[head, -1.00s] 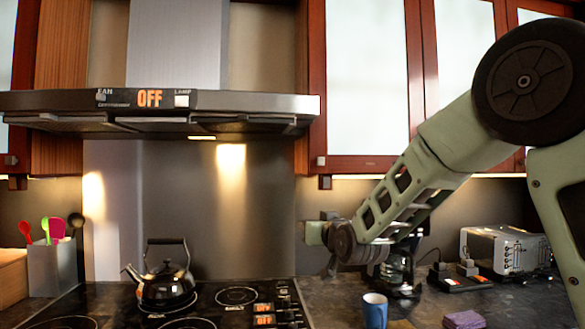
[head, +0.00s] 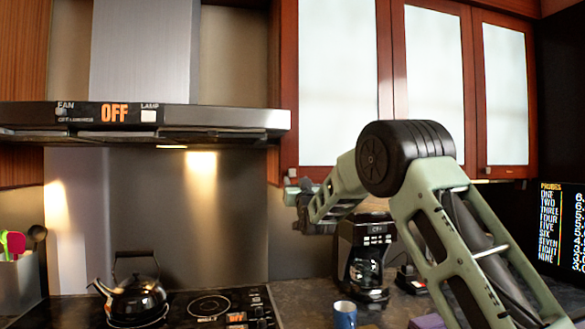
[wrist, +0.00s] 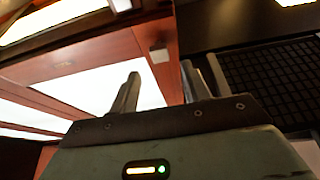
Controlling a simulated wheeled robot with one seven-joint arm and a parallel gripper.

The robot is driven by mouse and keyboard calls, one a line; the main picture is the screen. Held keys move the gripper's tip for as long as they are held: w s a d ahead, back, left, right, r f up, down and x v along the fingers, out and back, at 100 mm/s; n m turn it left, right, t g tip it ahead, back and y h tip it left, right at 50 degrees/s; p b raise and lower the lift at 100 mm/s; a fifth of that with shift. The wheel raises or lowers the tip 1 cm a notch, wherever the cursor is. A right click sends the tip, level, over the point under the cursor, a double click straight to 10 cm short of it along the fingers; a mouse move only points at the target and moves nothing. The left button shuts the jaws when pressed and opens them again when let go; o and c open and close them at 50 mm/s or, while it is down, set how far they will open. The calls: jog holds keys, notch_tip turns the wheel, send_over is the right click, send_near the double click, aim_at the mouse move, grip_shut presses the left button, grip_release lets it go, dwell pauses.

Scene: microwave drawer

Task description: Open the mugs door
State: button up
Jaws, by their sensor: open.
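The upper cabinet has red-brown wooden doors with frosted white panes. The door nearest the hood (head: 337,80) is closed; I cannot read a mugs label on it in the head view. In the wrist view its lower frame (wrist: 75,65) bears tiny unreadable lettering, and a small square knob (wrist: 160,56) sits at its corner. My gripper (wrist: 160,78) is open and empty. In the picture the knob lies between and just beyond the fingertips; I see no contact. In the head view my gripper (head: 303,187) is at that door's lower left corner.
The range hood (head: 150,118) is close to the left of my gripper; its grille (wrist: 270,75) fills the right of the wrist view. Below stand a coffee maker (head: 364,262), a blue mug (head: 345,314) and a kettle (head: 137,299) on the stove.

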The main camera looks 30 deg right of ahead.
aim_at(292, 173)
jog(key=p+x, duration=0.2)
jog(key=x, duration=0.4)
jog(key=shift+w+d+r+p, duration=0.1)
jog(key=shift+w+p, duration=0.15)
jog(key=shift+p, duration=0.05)
jog(key=shift+s, duration=0.1)
grip_shut()
